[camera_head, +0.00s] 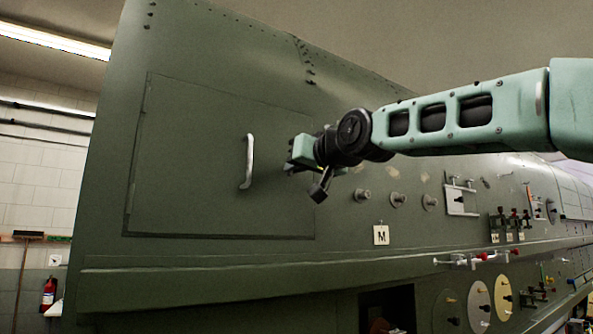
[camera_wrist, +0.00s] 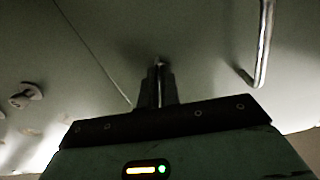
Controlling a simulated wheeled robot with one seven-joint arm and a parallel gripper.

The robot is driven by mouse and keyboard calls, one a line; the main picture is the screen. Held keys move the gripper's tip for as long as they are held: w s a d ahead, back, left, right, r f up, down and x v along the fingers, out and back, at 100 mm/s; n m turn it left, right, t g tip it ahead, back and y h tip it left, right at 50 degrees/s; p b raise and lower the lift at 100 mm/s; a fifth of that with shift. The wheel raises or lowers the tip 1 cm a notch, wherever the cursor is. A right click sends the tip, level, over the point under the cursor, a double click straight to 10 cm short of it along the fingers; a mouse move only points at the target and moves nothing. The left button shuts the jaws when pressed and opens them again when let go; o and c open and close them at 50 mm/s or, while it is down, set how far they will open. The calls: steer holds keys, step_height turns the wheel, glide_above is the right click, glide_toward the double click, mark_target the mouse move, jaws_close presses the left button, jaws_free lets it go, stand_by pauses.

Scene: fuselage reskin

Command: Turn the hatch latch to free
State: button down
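The hatch (camera_head: 200,190) is a large green rectangular panel in the fuselage side, with a pale upright bar handle (camera_head: 248,162) right of its middle. The handle also shows in the wrist view (camera_wrist: 263,45) at top right. My gripper (camera_head: 291,165) is at the hatch's right part, right of the handle, and hides the latch in the head view. In the wrist view my gripper's fingers (camera_wrist: 159,90) are close together against the panel, with a thin bright metal piece, seemingly the hatch latch (camera_wrist: 158,65), between them. Its turn angle is hard to tell.
Several round studs (camera_head: 398,200) sit on the skin right of the hatch; one shows in the wrist view (camera_wrist: 25,95). A plate marked M (camera_head: 381,235) is below them. Further right are brackets and clamps (camera_head: 461,197). The hatch's left side is clear.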

steer(key=shift+n, duration=0.9)
steer(key=c, duration=1.6)
jaws_free()
steer(key=shift+b+v, duration=5.25)
steer(key=shift+v, duration=3.45)
